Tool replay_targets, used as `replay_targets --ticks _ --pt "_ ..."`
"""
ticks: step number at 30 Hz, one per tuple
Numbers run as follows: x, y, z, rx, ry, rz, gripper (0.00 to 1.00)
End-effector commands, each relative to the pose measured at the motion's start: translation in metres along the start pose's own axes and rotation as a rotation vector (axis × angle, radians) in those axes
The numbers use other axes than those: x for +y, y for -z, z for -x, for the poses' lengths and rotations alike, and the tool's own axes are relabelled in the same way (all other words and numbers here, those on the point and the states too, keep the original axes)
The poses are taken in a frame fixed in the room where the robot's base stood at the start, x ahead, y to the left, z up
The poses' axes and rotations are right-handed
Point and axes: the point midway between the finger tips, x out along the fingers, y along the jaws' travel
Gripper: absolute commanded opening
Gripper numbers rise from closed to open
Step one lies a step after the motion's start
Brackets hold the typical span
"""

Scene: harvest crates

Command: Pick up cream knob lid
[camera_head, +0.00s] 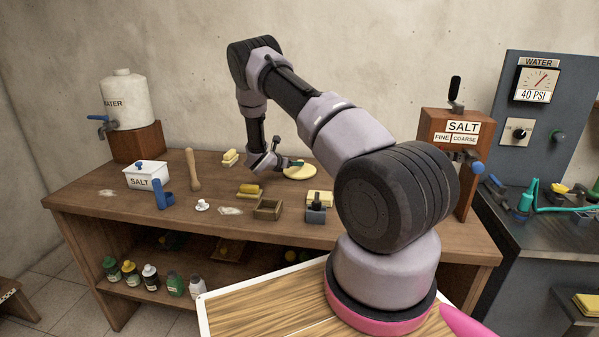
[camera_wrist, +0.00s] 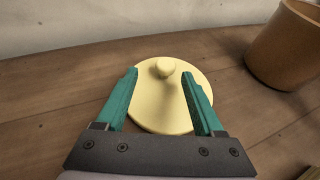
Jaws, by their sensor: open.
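The cream knob lid (camera_wrist: 160,112) lies flat on the wooden bench, a round pale disc with a small knob on top. In the head view the lid (camera_head: 303,174) is near the back of the bench, partly covered by my arm. My gripper (camera_wrist: 160,73) is open, with teal fingers over the lid on either side of the view of its knob. The fingers hold nothing, and I cannot tell their exact height above the lid. In the head view my gripper (camera_head: 291,164) is at the lid's left edge.
A brown pot (camera_wrist: 289,48) stands right of the lid. A wall stands close behind.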

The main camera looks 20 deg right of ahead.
Motion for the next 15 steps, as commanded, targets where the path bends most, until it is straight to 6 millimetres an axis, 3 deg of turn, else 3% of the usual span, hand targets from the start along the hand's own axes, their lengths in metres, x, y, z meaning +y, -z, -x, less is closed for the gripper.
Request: replay_targets --ticks 9,15 --pt "-0.008 -0.004 -0.044 0.000 0.002 -0.003 0.70" --pt "-0.007 -0.005 -0.050 0.000 0.001 -0.002 0.70"
